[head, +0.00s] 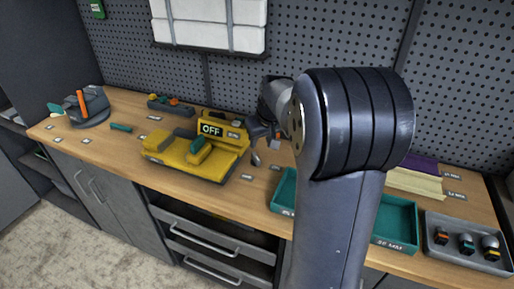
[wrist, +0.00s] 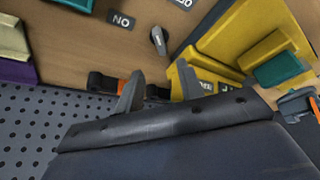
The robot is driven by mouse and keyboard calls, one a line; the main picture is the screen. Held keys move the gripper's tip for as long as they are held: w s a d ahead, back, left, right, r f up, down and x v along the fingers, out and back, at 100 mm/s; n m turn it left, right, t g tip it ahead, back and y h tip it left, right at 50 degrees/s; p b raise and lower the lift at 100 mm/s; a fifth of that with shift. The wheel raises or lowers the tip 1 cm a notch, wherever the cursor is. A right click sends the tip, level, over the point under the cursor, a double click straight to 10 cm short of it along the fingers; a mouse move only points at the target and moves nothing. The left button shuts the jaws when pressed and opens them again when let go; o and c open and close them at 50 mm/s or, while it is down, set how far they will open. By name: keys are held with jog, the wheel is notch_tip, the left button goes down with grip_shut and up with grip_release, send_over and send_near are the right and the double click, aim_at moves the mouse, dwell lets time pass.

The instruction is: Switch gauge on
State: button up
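The yellow gauge (head: 190,158) sits on the wooden bench, with a dark display reading OFF (head: 210,130) and a green block (head: 198,152) on it. In the wrist view its yellow body (wrist: 235,45) is at the right. A small grey lever (head: 256,158) stands on the bench just right of the gauge; it also shows in the wrist view (wrist: 158,40), beside a dark label (wrist: 121,20) reading ON upside down. My gripper (wrist: 157,88) is open, its two fingers apart with nothing between them. In the head view my gripper (head: 265,133) is above and behind the lever, partly hidden by my arm.
Green trays (head: 397,222) and a grey tray with several small parts (head: 467,262) stand at the right. A grey device with an orange handle (head: 88,107) is at the far left. A pegboard wall (head: 330,40) rises behind the bench.

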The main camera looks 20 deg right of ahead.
aim_at(256, 156)
jog(key=x, duration=1)
jog(key=shift+a+f+p, duration=0.1)
jog(key=shift+f+p, duration=0.05)
jog(key=shift+p, duration=0.2)
grip_shut()
